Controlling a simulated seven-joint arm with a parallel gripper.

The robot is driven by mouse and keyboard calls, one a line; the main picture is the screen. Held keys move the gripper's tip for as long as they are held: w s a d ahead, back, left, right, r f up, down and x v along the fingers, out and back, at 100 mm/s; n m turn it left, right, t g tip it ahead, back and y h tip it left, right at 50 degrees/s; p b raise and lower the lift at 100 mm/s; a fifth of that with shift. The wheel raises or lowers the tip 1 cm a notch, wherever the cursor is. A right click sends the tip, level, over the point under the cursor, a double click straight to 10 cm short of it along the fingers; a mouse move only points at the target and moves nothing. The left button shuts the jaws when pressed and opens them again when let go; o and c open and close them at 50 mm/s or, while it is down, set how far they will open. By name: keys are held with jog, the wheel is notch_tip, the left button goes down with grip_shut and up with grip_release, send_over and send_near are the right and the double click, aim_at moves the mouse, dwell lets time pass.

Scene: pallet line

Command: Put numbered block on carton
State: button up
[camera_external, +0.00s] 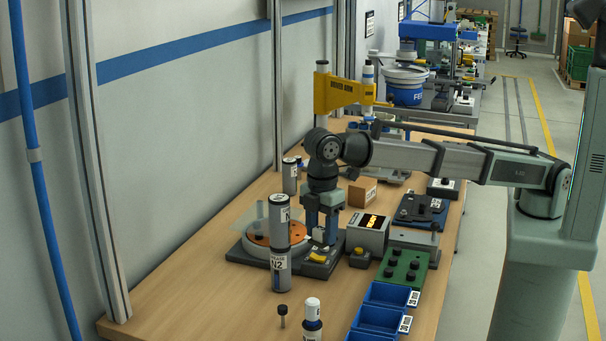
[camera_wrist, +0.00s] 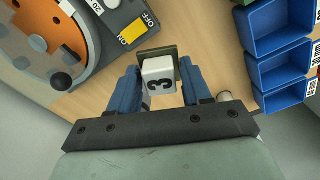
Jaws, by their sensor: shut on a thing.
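The numbered block (camera_wrist: 159,76) is white with a black 3 and sits between the blue fingers of my gripper (camera_wrist: 162,82) in the wrist view. My gripper is shut on it. In the external view, my gripper (camera_external: 320,232) points down beside the rotary-disc device, and a small white patch of the block (camera_external: 318,235) shows between the fingers. A small brown carton (camera_external: 362,194) with a pale label stands on the bench behind and to the right of my gripper. I cannot make out the carton in the wrist view.
The rotary device (camera_wrist: 85,72) with an orange disc is beside my gripper. Stacked grey cylinders (camera_external: 279,240) stand in front of it. A display box (camera_external: 367,234), a green plate (camera_external: 402,269) and blue bins (camera_external: 385,296) lie to the right. A dark olive square (camera_wrist: 172,51) shows beyond the block.

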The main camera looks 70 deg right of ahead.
jog(key=w+d+r+m, duration=0.1)
jog(key=w+d+m, duration=0.1)
jog(key=d, duration=0.5)
jog(key=w+d+r+m, duration=0.1)
jog(key=w+d+m, duration=0.1)
jog(key=d, duration=0.5)
jog(key=m, duration=0.9)
send_over(363, 182)
jog(key=shift+d+f, duration=0.1)
jog(key=shift+f, duration=3.05)
jog(key=shift+f, duration=0.1)
jog(key=o, duration=1.1)
jog(key=shift+r, duration=3.85)
